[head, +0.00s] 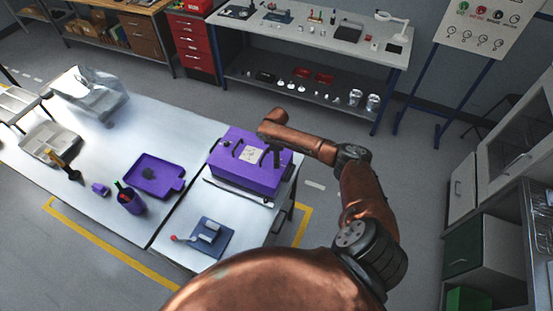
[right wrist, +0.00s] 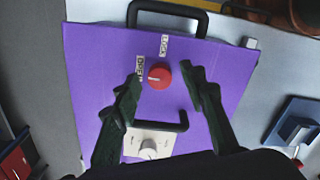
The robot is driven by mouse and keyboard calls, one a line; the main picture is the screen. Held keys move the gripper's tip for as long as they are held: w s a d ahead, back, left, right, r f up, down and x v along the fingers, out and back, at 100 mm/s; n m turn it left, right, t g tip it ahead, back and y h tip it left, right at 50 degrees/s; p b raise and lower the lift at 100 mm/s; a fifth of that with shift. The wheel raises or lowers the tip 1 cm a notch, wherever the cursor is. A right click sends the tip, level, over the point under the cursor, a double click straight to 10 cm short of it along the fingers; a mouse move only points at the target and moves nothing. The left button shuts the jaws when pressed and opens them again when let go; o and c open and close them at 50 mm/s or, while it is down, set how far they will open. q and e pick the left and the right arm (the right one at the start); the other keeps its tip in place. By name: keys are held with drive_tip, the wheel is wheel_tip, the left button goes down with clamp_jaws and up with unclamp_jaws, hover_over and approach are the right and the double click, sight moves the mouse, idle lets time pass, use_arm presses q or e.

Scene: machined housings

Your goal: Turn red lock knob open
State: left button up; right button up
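The red knob (right wrist: 159,75) sits on the purple housing's top (right wrist: 95,60), with a LOCK label (right wrist: 164,47) above it and an OPEN label (right wrist: 140,68) to its left. A small pale mark shows on the knob; I cannot tell which label it points to. My right gripper (right wrist: 160,80) is open, its dark fingers spread on either side of the knob, apart from it. My left gripper is not in view.
A blue fixture (head: 212,238) with a red-tipped lever lies in front. A purple tray (head: 172,189) and purple cup (head: 131,203) are to the left. The bench between them is clear.

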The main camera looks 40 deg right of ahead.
drive_tip(key=shift+r, duration=0.1)
wheel_tip(320, 180, up, 12)
idle(0.5)
